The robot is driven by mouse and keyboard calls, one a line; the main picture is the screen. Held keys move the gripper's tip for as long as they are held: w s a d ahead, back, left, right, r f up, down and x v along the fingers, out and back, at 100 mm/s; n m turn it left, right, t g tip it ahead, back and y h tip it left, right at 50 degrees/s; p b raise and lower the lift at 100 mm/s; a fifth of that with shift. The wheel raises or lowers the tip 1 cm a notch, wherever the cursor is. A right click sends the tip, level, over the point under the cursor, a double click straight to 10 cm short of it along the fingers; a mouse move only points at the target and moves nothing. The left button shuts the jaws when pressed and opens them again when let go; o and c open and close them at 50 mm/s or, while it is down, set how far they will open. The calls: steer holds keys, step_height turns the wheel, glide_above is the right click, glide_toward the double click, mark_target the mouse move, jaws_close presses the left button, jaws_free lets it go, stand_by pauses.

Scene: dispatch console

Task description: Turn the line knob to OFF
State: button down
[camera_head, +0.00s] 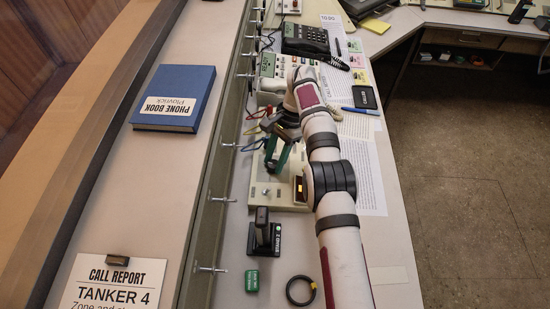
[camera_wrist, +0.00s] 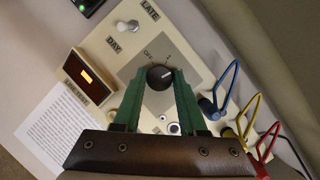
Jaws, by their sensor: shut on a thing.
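The line knob (camera_wrist: 159,75) is a round black knob on a beige console panel (camera_wrist: 195,48). A small OFF label (camera_wrist: 148,54) is printed above and left of it in the wrist view. A pale mark shows on the knob's right side; its exact setting is too small to read. My gripper (camera_wrist: 157,84) has green fingers, one on each side of the knob, and is shut on it. In the head view my gripper (camera_head: 274,158) is over the same panel (camera_head: 265,192), and the knob is hidden by the fingers and arm.
A toggle switch (camera_wrist: 128,27) between DAY and LATE and an amber display (camera_wrist: 86,75) flank the knob. Blue (camera_wrist: 212,103), yellow (camera_wrist: 236,125) and red cables stand close at right. A handset stand (camera_head: 264,236), black ring (camera_head: 300,291) and phone book (camera_head: 176,95) lie around.

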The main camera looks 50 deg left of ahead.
mark_target(269, 167)
stand_by(0.4)
steer(key=shift+c, duration=2.3)
jaws_free()
step_height(269, 167, up, 4)
steer(key=shift+r, duration=0.1)
steer(key=w+d+r, duration=0.5)
steer(key=d+r, duration=0.1)
steer(key=d, duration=0.4)
steer(key=shift+w+d+r, duration=0.15)
steer(key=shift+w+r, duration=0.1)
steer(key=shift+r, duration=0.15)
